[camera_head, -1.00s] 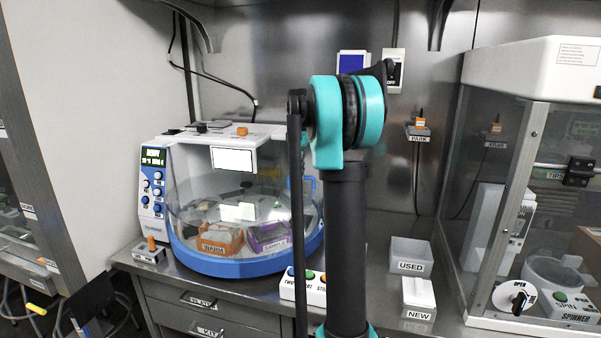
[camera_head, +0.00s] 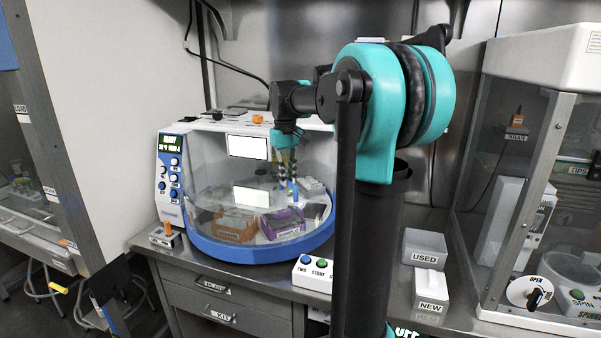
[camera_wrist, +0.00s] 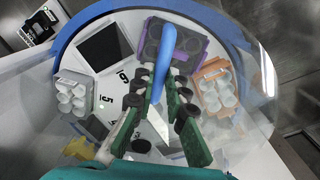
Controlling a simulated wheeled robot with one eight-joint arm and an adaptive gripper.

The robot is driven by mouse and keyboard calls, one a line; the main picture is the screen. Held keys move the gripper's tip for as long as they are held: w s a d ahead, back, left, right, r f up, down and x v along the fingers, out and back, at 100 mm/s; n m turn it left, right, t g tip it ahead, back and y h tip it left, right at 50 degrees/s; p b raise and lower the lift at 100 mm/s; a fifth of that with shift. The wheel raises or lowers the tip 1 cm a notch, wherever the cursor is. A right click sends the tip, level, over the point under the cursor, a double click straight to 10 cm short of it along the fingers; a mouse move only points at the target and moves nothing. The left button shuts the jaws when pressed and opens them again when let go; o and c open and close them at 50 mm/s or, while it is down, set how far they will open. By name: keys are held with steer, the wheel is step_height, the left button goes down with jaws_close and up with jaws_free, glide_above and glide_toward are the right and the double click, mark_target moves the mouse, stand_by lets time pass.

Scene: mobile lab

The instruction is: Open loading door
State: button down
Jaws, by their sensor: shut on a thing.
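The loading door (camera_head: 222,180) is the clear curved front of a white and blue benchtop machine (camera_head: 265,248); I cannot tell whether it is ajar. Its blue handle (camera_wrist: 161,62) stands upright between my fingers in the wrist view. My gripper (camera_wrist: 165,84) has green and grey padded fingers and is shut on the handle. In the head view my gripper (camera_head: 287,172) hangs at the right front of the machine, with the handle mostly hidden by the fingers.
Inside the machine are an orange rack (camera_head: 236,224), a purple rack (camera_head: 282,222) and a white rack (camera_wrist: 75,95) on a numbered turntable. A button box (camera_head: 312,273) and USED (camera_head: 424,247) and NEW (camera_head: 431,291) bins stand on the bench to the right. A glass-sided cabinet (camera_head: 535,60) is at the right edge.

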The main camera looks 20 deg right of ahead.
mark_target(238, 198)
steer(key=a+m, duration=0.1)
steer(key=a, duration=0.1)
steer(key=a+m, duration=0.1)
steer(key=a, duration=0.1)
steer(key=a+m, duration=0.1)
steer(key=a, duration=0.1)
steer(key=shift+s+a+m, duration=0.3)
steer(key=shift+s+a, duration=0.1)
steer(key=a+m, duration=0.2)
steer(key=a, duration=0.1)
steer(key=w+a+m, duration=0.1)
steer(key=a, duration=0.2)
steer(key=shift+w+a+m, duration=0.15)
steer(key=shift+m, duration=0.25)
steer(key=shift+w+a+m, duration=0.3)
steer(key=shift+a+m, duration=0.1)
steer(key=shift+a, duration=0.2)
steer(key=shift+w+a+m, duration=0.3)
steer(key=shift+a+m, duration=0.1)
steer(key=shift+a, duration=0.2)
steer(key=c, duration=1.5)
jaws_free()
steer(key=shift+c, duration=0.2)
steer(key=shift+r, duration=0.1)
step_height(238, 198, up, 12)
